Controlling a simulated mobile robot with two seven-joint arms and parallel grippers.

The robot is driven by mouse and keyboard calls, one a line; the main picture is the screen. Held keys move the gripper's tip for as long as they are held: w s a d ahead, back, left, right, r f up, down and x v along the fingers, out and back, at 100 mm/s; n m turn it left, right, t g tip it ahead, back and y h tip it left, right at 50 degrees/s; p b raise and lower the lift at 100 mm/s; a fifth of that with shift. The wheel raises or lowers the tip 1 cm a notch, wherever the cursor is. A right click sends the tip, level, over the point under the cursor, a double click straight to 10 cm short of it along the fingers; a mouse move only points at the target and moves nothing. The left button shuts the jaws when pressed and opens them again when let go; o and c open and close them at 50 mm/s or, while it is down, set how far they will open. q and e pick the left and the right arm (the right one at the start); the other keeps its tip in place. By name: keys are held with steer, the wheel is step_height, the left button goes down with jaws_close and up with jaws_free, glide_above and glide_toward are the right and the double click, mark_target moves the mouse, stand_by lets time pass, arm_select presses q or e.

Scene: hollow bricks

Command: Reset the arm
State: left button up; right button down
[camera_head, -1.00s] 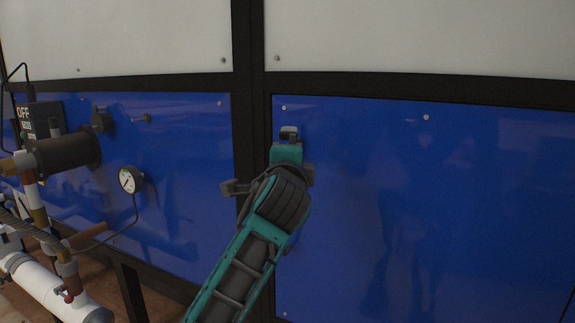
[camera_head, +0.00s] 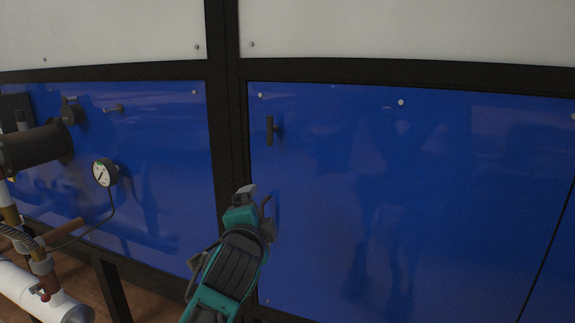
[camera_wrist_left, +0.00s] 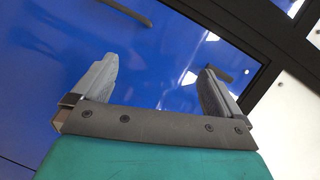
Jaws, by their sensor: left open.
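My left arm rises from the bottom of the head view, teal and dark grey. Its gripper (camera_head: 256,194) is in front of the blue panel (camera_head: 400,200), below a small dark door handle (camera_head: 270,130) and apart from it. In the left wrist view the two grey fingers of my gripper (camera_wrist_left: 158,80) are spread wide, with nothing between them but blue panel behind. My right gripper is in neither view.
A dark frame post (camera_head: 229,150) divides the blue panels. At the left are a pressure gauge (camera_head: 105,173), a dark cylinder (camera_head: 35,148) and a white pipe (camera_head: 40,292). The panel to the right of my arm is clear of objects.

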arm_select(q)
steer(key=s+a+f+n+g+h, duration=0.1)
steer(key=s+a+f+n, duration=0.15)
steer(key=s+f, duration=0.5)
steer(key=s+a+f+n+g, duration=0.25)
steer(key=s+f, duration=0.25)
steer(key=f, duration=0.6)
steer(key=s+a+f+n+g+h, duration=0.1)
steer(key=s+a+f+n, duration=0.1)
steer(key=s+f+n, duration=0.5)
steer(key=s+a+f, duration=0.3)
steer(key=s+f, duration=0.4)
steer(key=s, duration=0.2)
steer(key=shift+s+a+f+n+g+y, duration=0.15)
steer(key=shift+s+a+n+g+y, duration=0.05)
steer(key=shift+s+n+g+y, duration=0.2)
